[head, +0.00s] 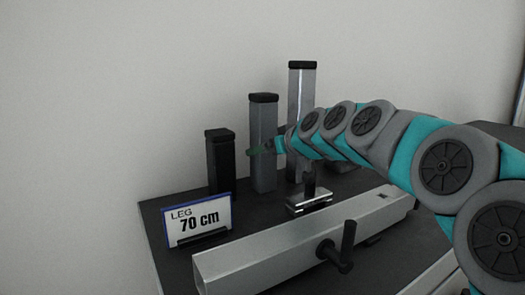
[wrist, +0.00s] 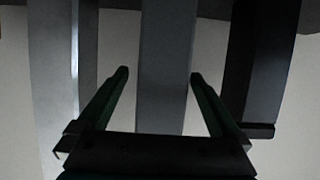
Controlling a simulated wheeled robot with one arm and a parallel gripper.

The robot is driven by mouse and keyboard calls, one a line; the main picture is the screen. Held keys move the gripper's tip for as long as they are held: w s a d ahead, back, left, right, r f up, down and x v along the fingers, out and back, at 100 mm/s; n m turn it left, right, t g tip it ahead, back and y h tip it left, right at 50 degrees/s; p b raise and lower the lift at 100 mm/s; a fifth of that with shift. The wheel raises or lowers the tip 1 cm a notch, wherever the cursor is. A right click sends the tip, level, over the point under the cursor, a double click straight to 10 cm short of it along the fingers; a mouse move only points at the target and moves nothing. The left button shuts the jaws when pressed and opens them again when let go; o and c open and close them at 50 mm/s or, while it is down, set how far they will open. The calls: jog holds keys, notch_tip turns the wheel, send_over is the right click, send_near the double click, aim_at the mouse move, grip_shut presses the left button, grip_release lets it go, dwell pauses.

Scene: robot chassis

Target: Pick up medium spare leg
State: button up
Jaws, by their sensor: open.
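The medium spare leg is the grey upright post with a dark cap (head: 263,172), standing between a shorter black leg (head: 221,165) and a taller silver leg (head: 301,90). In the wrist view the picture is inverted, and the medium leg (wrist: 166,50) shows between the fingers of my gripper (wrist: 160,76). The fingers are open, with gaps to the leg on both sides. How deep the leg sits between the fingers is hard to tell.
A sign reading "LEG 70 cm" (head: 198,221) stands at the front left of the dark table (head: 158,222). A long silver beam with a black handle (head: 270,246) lies across the front. The tall leg (wrist: 55,60) and black leg (wrist: 262,60) flank my fingers closely.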

jog(key=shift+p+x, duration=0.45)
jog(key=shift+x, duration=2.05)
jog(key=shift+a+r, duration=0.1)
jog(key=shift+a, duration=0.1)
grip_shut()
